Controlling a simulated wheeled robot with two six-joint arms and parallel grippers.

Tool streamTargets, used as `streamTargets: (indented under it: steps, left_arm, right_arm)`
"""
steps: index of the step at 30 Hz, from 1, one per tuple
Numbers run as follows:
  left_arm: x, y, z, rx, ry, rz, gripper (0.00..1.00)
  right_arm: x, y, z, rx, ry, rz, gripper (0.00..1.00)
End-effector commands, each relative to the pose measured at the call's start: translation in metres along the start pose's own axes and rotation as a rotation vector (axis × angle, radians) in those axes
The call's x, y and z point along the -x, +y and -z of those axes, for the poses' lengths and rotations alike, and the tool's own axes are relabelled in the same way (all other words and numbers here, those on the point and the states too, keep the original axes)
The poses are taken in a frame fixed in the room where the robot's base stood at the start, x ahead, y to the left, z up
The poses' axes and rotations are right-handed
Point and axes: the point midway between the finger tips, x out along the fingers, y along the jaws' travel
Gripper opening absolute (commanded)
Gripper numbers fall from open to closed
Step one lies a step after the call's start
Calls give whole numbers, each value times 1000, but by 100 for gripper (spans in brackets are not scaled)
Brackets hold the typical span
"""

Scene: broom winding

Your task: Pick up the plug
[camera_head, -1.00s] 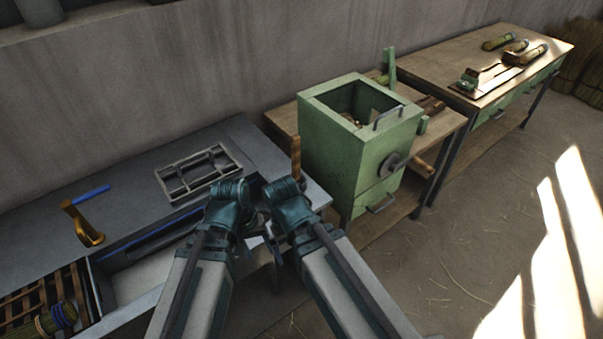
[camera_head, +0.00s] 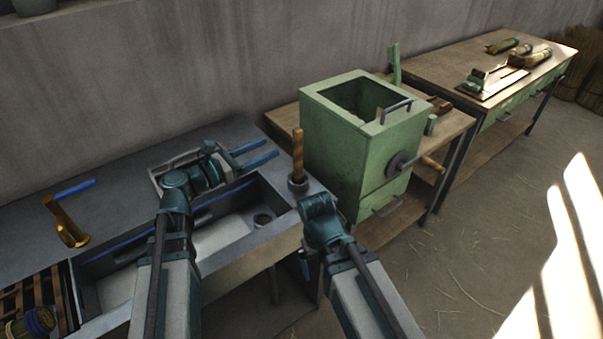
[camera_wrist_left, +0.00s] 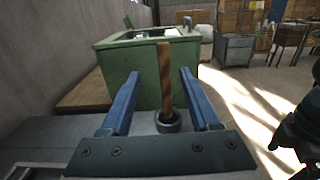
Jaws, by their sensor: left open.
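The plug (camera_head: 298,160) stands upright on the counter's right end beside the sink. It has a tall wooden handle on a dark round base. My left gripper (camera_head: 275,149) is open and empty, its two fingers pointing right toward the plug, a short way apart from it. In the left wrist view the plug (camera_wrist_left: 165,85) shows between the two blue fingers (camera_wrist_left: 160,88), beyond their tips. My right gripper (camera_head: 320,210) is by the counter's right front corner; its fingers are not clear.
The sink (camera_head: 220,238) has a dark drain (camera_head: 263,217). A metal rack (camera_head: 160,172) lies behind it, partly under my left gripper. A green box machine (camera_head: 350,145) stands close beyond the plug. A brass tap (camera_head: 68,225) is at left.

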Motion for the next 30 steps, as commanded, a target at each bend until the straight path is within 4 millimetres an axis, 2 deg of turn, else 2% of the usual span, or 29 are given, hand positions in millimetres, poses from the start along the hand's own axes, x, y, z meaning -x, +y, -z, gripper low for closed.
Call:
streamTargets:
  steps: [13,18,26,30]
  left_arm:
    - [-74,-1,1,-4,2,5,62]
    - [-85,-2,1,-5,3,4,62]
    - [-90,-2,1,-5,3,4,62]
    - [-104,-5,2,-5,3,6,62]
  right_arm:
    - [0,0,0,0,0,0,99]
    - [0,0,0,0,0,0,99]
    - [0,0,0,0,0,0,99]
    - [-1,0,0,0,0,0,99]
